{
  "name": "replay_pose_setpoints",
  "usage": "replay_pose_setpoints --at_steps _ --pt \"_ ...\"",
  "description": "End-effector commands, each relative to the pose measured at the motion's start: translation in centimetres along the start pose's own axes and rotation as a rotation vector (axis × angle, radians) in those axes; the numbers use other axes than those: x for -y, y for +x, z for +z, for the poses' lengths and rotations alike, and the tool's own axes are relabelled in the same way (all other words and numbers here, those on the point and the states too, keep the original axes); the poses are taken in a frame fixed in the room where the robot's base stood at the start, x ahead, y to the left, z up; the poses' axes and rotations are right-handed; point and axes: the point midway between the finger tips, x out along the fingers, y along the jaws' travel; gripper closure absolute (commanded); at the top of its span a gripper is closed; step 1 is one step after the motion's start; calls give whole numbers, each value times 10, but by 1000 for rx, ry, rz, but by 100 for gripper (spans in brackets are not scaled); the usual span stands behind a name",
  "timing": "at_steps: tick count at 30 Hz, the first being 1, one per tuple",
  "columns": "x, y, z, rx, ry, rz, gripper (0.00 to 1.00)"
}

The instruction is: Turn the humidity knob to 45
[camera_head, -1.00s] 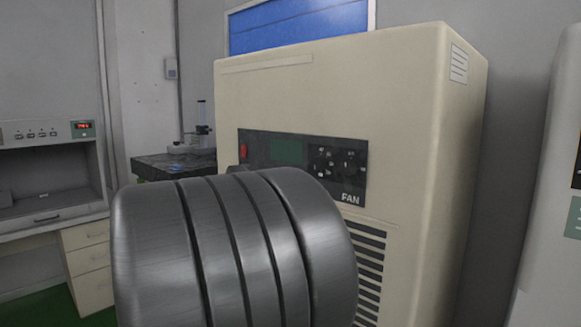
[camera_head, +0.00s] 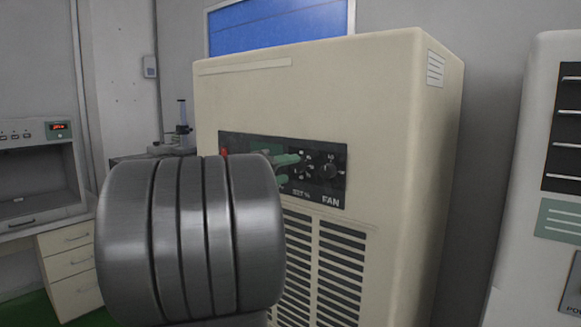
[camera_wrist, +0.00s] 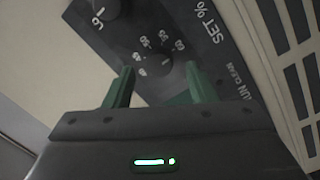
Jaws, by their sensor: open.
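The black control panel (camera_head: 318,188) is on the front of a beige cabinet (camera_head: 395,120). In the wrist view, a dark round knob (camera_wrist: 155,63) has white numbers around it and a "SET %" label beside it. The numbers are small and blurred, and I cannot tell which one the knob points at. My gripper (camera_wrist: 157,74) is open, with one green finger to each side of the knob's near edge; whether they reach around it is unclear. In the head view, the green fingers (camera_head: 287,161) are at the panel, partly hidden behind my arm.
A second dark knob (camera_wrist: 106,7) is at the upper left of the wrist view. Another knob (camera_head: 330,170) sits above the "FAN" label. Vents (camera_head: 325,260) lie below the panel. A white cabinet (camera_head: 525,150) stands at the right, with a gap between.

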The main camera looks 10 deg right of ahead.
Motion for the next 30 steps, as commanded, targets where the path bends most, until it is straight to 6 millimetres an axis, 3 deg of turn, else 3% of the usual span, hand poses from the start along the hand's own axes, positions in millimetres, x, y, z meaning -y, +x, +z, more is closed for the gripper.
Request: replay_pose_setpoints --at_steps 6,16,17,21,24,30 --pt "0 20 0 1 0 1 49" --pt "0 23 0 0 0 0 49" --pt "0 23 0 0 0 0 51" --pt "0 23 0 0 0 0 78" --pt "0 23 0 0 0 0 94" --pt "1 23 0 -1 -10 1 94"
